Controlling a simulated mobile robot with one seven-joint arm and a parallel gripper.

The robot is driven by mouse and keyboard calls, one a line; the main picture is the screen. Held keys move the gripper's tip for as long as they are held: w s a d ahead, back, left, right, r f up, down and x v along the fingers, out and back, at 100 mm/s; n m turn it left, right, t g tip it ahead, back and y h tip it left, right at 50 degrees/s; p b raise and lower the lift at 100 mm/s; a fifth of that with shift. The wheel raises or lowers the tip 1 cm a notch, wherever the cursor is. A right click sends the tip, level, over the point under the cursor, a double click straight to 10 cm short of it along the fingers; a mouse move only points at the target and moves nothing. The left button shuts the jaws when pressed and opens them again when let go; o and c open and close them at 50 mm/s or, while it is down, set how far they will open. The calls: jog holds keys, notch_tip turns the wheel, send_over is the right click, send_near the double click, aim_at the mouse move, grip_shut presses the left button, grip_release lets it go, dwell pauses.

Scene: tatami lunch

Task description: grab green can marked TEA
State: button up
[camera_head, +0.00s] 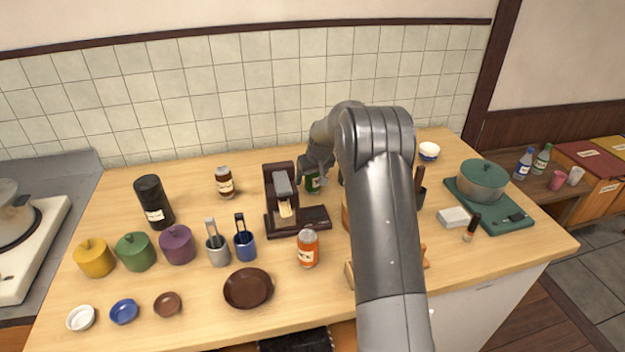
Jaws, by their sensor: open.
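A dark green can (313,182) with a pale label stands on the wooden counter, behind the dark brown stand. Its label is too small to read, and its upper part is partly hidden by my gripper. My gripper (312,172) is open and reaches down from above and behind my arm, right at the can. I cannot tell whether the can is between the fingers or touching them. My grey arm hides the counter to the right of the can.
The dark brown stand (281,190) is close in front and left of the can. An orange jar (307,248) stands nearer the front. A green pot (482,180) sits on a green board at right. The tiled wall is behind.

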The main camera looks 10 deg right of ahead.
jog(key=shift+c, duration=0.4)
jog(key=c, duration=0.9)
jog(key=shift+r, duration=0.15)
jog(key=shift+c, duration=0.3)
